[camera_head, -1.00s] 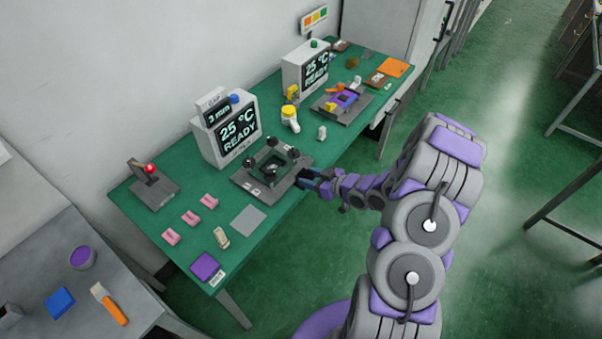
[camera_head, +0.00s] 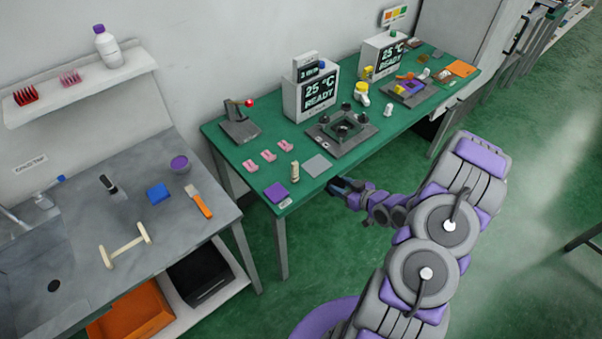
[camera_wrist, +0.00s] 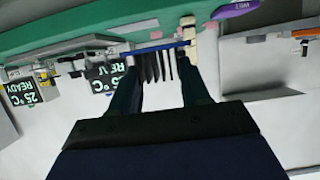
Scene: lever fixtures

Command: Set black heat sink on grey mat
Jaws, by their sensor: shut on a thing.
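The black heat sink (camera_wrist: 158,68) shows its dark fins between my two fingers in the wrist view. My gripper (camera_head: 338,187) is shut on it, just off the green table's front edge in the head view. I cannot make out the heat sink clearly in the head view. The grey mat (camera_head: 317,165) is a flat bare square near that front edge, up and to the left of my gripper. The dark fixture (camera_head: 341,131) with black knobs stands behind the mat, to the right.
Several pink pieces (camera_head: 268,156) and a red-knobbed lever (camera_head: 240,125) stand further back. A grey bench (camera_head: 140,220) stands at left. Green floor is open at right.

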